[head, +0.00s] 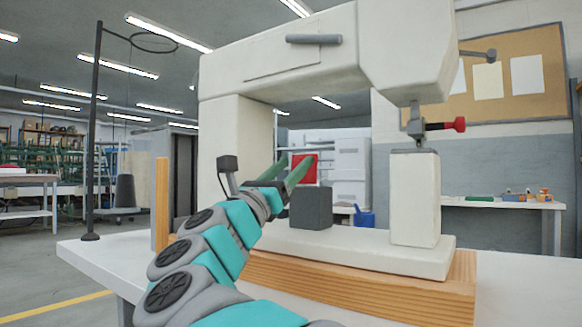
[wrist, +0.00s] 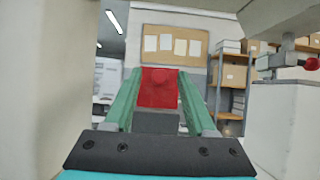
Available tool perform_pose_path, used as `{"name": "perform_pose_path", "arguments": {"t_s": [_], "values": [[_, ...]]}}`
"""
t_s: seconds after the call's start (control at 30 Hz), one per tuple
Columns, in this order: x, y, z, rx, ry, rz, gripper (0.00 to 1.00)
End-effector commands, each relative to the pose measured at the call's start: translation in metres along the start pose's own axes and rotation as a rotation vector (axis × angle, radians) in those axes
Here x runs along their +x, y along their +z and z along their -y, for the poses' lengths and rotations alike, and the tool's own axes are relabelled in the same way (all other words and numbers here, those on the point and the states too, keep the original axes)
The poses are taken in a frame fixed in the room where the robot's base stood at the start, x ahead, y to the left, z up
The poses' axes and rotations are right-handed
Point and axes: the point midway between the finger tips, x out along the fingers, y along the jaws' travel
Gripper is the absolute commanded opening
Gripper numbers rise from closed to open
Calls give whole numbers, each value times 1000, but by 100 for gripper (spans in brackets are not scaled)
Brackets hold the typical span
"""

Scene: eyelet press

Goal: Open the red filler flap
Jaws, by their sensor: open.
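The red flap (head: 309,172) shows as an upright red panel just above a dark grey block (head: 311,209) inside the frame of the press (head: 232,140). In the wrist view the red flap (wrist: 158,88) fills the space between my fingers, above the grey block (wrist: 155,121). My gripper (head: 296,157) has two green fingers, apart and empty, pointing toward the flap. In the wrist view my gripper (wrist: 159,72) lies with one finger on each side of the red panel. I cannot tell whether the fingers touch it or whether it is joined to the block.
The press stands on a wooden base (head: 350,290) on a white table (head: 85,255). Its right column (head: 414,198) has a red-tipped part (head: 452,125) above. A dark pole with a ring (head: 93,140) stands at left. The press walls flank my gripper closely.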

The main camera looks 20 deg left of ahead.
Motion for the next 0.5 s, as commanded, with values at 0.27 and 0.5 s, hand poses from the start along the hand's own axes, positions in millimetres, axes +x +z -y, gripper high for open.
{"name": "perform_pose_path", "arguments": {"t_s": [0.27, 0.5], "values": [[-37, 1, -1, 0, 4, 0, 56], [-69, 1, 0, 1, 2, 1, 56]]}}
